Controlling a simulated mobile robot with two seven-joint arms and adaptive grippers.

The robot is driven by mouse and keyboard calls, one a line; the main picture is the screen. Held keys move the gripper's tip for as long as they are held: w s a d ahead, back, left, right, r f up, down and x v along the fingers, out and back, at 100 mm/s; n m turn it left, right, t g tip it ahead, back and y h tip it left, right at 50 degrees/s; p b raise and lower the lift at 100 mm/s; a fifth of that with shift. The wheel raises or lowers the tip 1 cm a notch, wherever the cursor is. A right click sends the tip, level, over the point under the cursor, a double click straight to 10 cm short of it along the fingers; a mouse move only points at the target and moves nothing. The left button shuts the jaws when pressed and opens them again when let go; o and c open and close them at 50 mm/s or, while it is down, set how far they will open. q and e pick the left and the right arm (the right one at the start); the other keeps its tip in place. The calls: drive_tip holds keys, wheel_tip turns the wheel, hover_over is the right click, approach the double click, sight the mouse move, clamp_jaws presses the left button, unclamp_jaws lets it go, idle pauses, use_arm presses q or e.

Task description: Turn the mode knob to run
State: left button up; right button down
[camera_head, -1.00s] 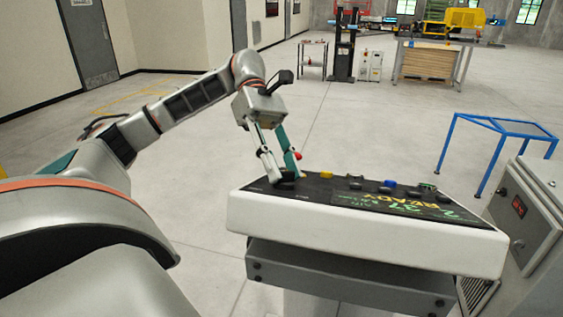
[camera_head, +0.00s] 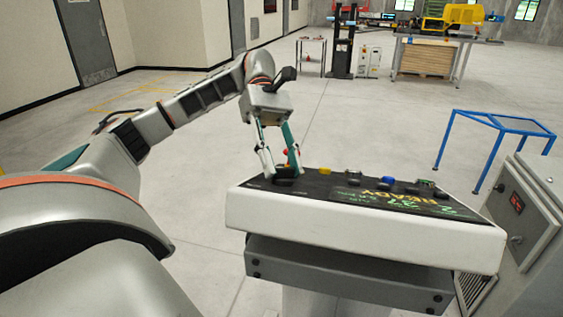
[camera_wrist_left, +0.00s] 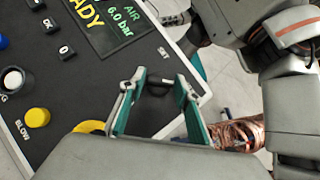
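A dark control panel (camera_head: 365,234) with a white body carries a lit display reading READY. In the left wrist view the panel (camera_wrist_left: 85,105) shows a small black knob (camera_wrist_left: 158,84) near its corner, beside the label SET. My left gripper (camera_head: 283,177) is down at the panel's left end in the head view. In the wrist view its two green-padded fingers (camera_wrist_left: 159,90) stand on either side of the black knob, with small gaps visible. Whether they touch it I cannot tell. The knob's mode labels are not readable. My right gripper is not in view.
A yellow button (camera_wrist_left: 37,117) marked BLOW, a white-topped black control (camera_wrist_left: 13,79) and square keys sit on the panel. A coppery coil (camera_wrist_left: 235,135) shows beyond the panel edge. A grey cabinet (camera_head: 530,215) and blue frame (camera_head: 497,127) stand at right.

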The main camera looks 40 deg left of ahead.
use_arm(q)
drive_tip(key=shift+o, duration=0.6)
drive_tip(key=v, duration=0.7)
drive_tip(key=shift+a, duration=0.25)
drive_tip(key=shift+w+r, duration=0.1)
drive_tip(key=shift+r, duration=0.05)
idle(0.4)
